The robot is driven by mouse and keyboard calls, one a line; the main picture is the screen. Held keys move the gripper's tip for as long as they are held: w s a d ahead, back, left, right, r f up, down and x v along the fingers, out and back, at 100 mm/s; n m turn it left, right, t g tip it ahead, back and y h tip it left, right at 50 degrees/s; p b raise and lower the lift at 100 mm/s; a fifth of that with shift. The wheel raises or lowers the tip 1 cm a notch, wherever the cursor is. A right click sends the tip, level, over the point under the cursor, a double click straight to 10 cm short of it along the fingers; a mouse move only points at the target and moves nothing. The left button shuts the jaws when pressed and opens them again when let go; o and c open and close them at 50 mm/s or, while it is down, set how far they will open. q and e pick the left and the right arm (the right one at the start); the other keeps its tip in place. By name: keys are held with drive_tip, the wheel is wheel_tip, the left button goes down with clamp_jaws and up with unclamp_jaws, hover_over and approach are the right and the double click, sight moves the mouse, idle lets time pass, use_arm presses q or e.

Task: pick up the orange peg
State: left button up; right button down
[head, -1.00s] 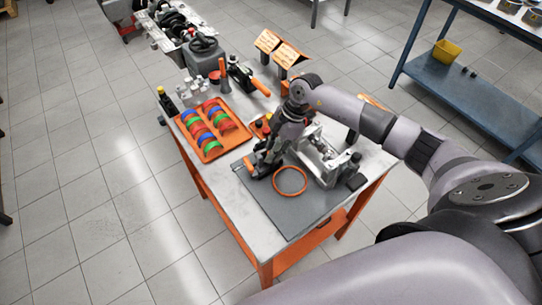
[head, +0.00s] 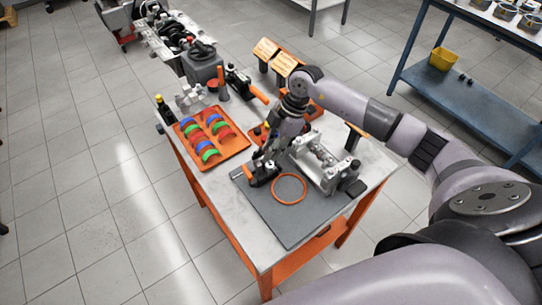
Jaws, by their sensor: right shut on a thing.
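My right gripper (head: 262,173) points down, low over the left part of the dark grey mat (head: 292,222). It is shut on a small orange piece, which I take to be the orange peg (head: 249,174). Only a short orange part shows at the left side of the fingers, and the rest is hidden by them. I cannot tell whether the peg touches the mat. My left gripper is out of view.
An orange ring (head: 289,188) lies on the mat just right of the gripper. A grey metal engine part (head: 324,168) stands right of it. An orange tray (head: 236,150) of coloured half-rings sits behind left. The mat's front is clear.

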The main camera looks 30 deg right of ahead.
wheel_tip(320, 180, up, 16)
drive_tip(key=b, duration=0.3)
